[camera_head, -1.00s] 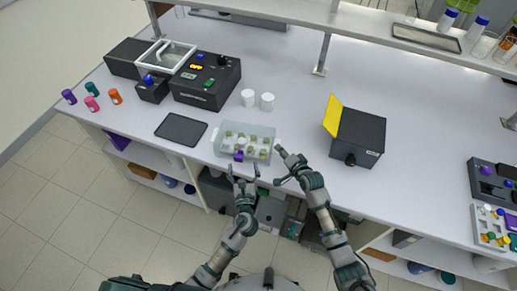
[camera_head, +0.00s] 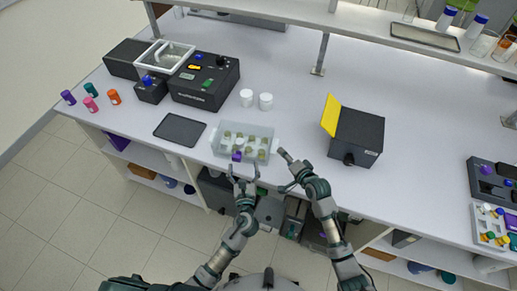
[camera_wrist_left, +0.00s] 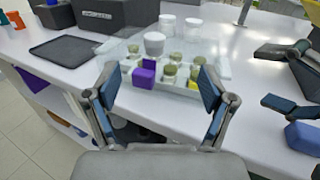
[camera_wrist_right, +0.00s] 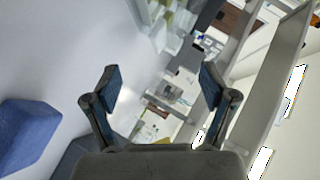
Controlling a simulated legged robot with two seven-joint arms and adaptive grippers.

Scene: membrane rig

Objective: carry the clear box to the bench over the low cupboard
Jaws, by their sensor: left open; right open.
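The clear box (camera_head: 216,143) sits on the white bench (camera_head: 283,110) near its front edge, with several small vials inside. A purple block (camera_head: 237,156) shows at its front side. In the left wrist view the box (camera_wrist_left: 222,69) lies ahead, beyond my fingers. My left gripper (camera_head: 244,171) is open and empty, just in front of the box and apart from it. My right gripper (camera_head: 283,170) is open and empty, beside the box's right front corner. The right wrist view shows its open fingers (camera_wrist_right: 161,78) without the box between them. I cannot identify the low cupboard.
A dark tablet (camera_head: 181,129) lies left of the box. Two white jars (camera_head: 256,99) stand behind it. A black device with a yellow flap (camera_head: 357,137) stands to the right. Coloured bottles (camera_head: 91,104) stand at far left. Bare bench lies between the jars and the yellow-flap device.

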